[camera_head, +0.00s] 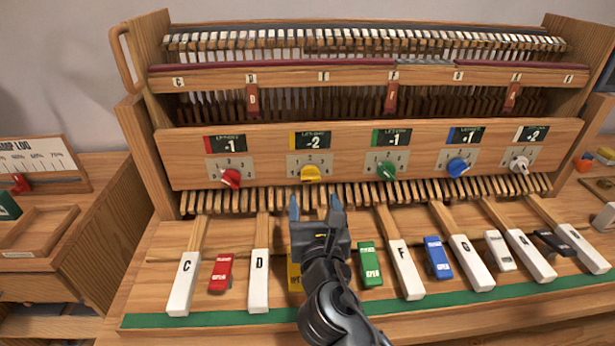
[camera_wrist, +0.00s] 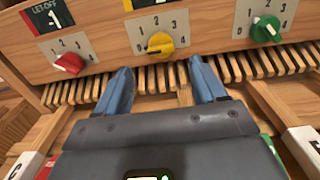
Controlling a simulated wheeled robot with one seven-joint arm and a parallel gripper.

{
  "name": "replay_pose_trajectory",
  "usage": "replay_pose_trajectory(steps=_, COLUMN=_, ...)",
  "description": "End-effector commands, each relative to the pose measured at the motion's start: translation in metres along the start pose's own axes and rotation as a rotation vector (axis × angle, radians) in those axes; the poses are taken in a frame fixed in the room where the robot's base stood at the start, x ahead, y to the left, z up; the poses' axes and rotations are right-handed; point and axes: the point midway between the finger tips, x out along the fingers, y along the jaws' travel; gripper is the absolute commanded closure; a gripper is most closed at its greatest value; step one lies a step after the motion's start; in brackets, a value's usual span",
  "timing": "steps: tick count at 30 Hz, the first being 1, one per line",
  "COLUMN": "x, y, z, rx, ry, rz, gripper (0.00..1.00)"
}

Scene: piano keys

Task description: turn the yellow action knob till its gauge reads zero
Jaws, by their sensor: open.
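The yellow action knob (camera_head: 311,174) is on the wooden front panel, second from the left, on a grey dial plate with numbers. Its gauge (camera_head: 312,142) above reads -2 beside a yellow stripe. In the wrist view the yellow knob (camera_wrist: 160,44) is straight ahead, beyond and between the fingertips, with its pointer toward the left, near the low numbers. My gripper (camera_head: 316,206) is open and empty, below and in front of the knob, apart from it. Its two blue fingers (camera_wrist: 158,85) point toward the panel.
The red knob (camera_head: 230,178) is left of the yellow one; green (camera_head: 386,171), blue (camera_head: 457,167) and white (camera_head: 519,164) knobs are right. Wooden key ends (camera_head: 400,192) run below the panel. White keys (camera_head: 185,283) and coloured blocks (camera_head: 370,264) lie in front.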

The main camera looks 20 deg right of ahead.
Motion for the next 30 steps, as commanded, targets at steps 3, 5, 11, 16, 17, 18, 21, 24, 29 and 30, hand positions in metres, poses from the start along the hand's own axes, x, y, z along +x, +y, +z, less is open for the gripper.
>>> replay_pose_trajectory(steps=3, x=0.018, y=-0.001, z=0.002, rx=0.001, ry=-0.001, rz=-0.004, gripper=0.30)
replay_pose_trajectory(steps=5, x=0.028, y=0.000, z=0.002, rx=0.001, ry=-0.001, rz=-0.003, gripper=0.30)
replay_pose_trajectory(steps=11, x=0.056, y=0.000, z=0.002, rx=0.002, ry=-0.001, rz=-0.002, gripper=0.30)
replay_pose_trajectory(steps=16, x=0.068, y=-0.001, z=0.001, rx=0.002, ry=-0.001, rz=-0.002, gripper=0.30)
replay_pose_trajectory(steps=17, x=0.069, y=-0.001, z=0.001, rx=0.002, ry=-0.001, rz=-0.002, gripper=0.30)
replay_pose_trajectory(steps=18, x=0.070, y=-0.001, z=0.001, rx=0.002, ry=0.000, rz=-0.001, gripper=0.30)
replay_pose_trajectory(steps=21, x=0.070, y=-0.001, z=0.001, rx=0.001, ry=0.000, rz=-0.001, gripper=0.30)
replay_pose_trajectory(steps=24, x=0.070, y=-0.001, z=0.001, rx=0.001, ry=0.000, rz=-0.001, gripper=0.30)
replay_pose_trajectory(steps=29, x=0.070, y=-0.001, z=0.001, rx=0.001, ry=0.000, rz=-0.001, gripper=0.42)
replay_pose_trajectory(steps=30, x=0.070, y=-0.001, z=0.001, rx=0.001, ry=0.000, rz=-0.001, gripper=0.46)
